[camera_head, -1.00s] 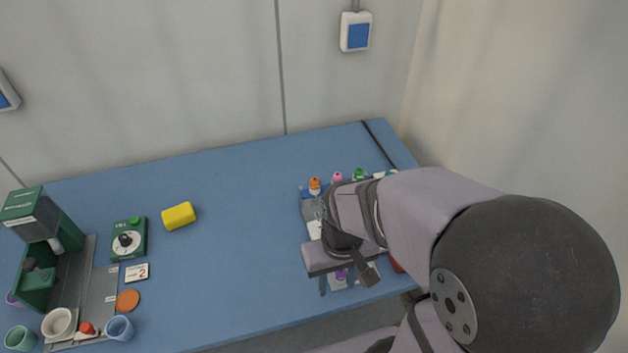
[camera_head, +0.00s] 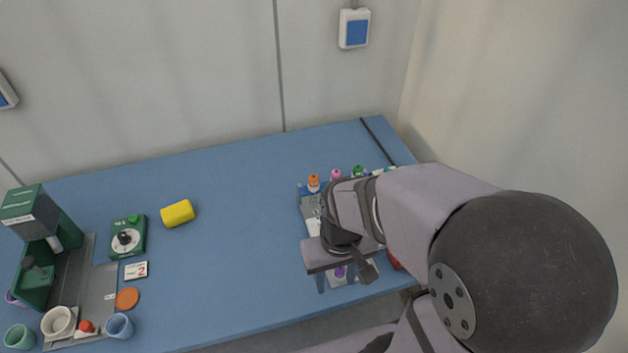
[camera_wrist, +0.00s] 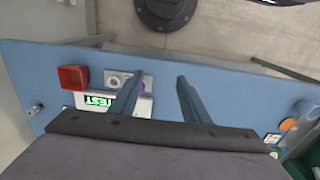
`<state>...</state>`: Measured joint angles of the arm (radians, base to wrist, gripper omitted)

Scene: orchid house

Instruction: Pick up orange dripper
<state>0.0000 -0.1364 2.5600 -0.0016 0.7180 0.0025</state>
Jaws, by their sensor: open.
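The orange dripper (camera_head: 314,184) is a small bottle with an orange top. It stands upright at the back left of a group of drippers on the right side of the blue table, in the head view. I cannot make it out in the wrist view. My gripper (camera_head: 345,278) is open and points down near the table's front edge, in front of and apart from the orange dripper. In the wrist view my gripper (camera_wrist: 158,84) shows two spread fingers with nothing held. A purple-topped item (camera_head: 340,272) shows between the fingers, partly hidden behind the left one in the wrist view.
A pink dripper (camera_head: 336,175) and a green dripper (camera_head: 358,172) stand right of the orange one. A red box (camera_wrist: 74,77) is near the front edge. The table's middle is clear.

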